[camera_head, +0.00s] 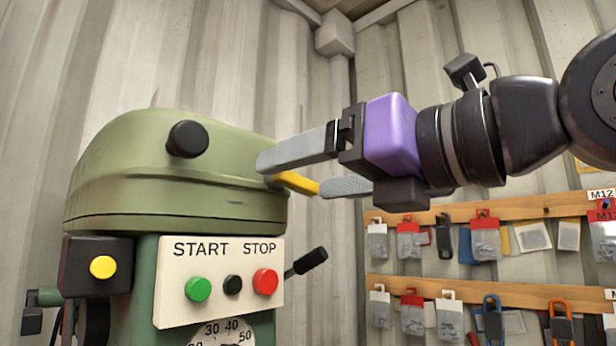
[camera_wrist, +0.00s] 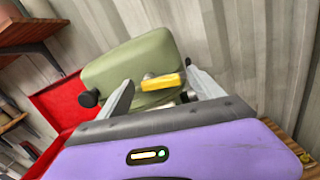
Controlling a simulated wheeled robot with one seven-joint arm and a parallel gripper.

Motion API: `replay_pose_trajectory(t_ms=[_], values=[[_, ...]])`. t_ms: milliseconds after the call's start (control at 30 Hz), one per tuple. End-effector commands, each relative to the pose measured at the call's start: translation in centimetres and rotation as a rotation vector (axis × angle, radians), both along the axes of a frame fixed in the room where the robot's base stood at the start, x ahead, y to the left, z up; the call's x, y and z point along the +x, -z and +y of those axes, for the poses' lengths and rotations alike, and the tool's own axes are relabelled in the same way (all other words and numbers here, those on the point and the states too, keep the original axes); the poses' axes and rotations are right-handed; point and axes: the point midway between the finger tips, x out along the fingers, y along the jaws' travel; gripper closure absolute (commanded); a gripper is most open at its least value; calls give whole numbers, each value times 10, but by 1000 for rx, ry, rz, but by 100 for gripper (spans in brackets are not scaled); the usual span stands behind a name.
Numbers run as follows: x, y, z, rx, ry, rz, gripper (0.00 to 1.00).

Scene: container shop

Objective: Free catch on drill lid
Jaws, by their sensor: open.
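The drill's green lid (camera_head: 170,170) sits down on the drill head, with a black round knob (camera_head: 188,139) on its front. A yellow catch (camera_head: 297,183) sticks out from the lid's right side. In the wrist view the catch (camera_wrist: 161,82) lies against the green lid (camera_wrist: 130,62), between my finger tips. My gripper (camera_head: 292,172) is open, its two grey fingers apart on either side of the catch. In the head view the near finger covers part of the lid's right edge and the catch's root. I cannot tell whether either finger touches the catch.
Below the lid is a white START/STOP panel (camera_head: 220,281) with green, black and red buttons. A black-knobbed lever (camera_head: 311,261) sticks out right of it. Pegboard rails (camera_head: 470,211) with hanging packets stand at the right. Corrugated walls close in behind. A red tray (camera_wrist: 58,98) shows in the wrist view.

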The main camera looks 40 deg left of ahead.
Motion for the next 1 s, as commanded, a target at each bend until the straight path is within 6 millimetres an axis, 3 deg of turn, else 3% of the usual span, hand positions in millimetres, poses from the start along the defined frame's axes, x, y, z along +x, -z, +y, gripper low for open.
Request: replay_pose_trajectory(t_ms=[300,433,1000], values=[[-3,3,-51,2,2,0,24],[-5,2,-65,2,1,0,24],[-5,0,-71,1,0,0,24]])
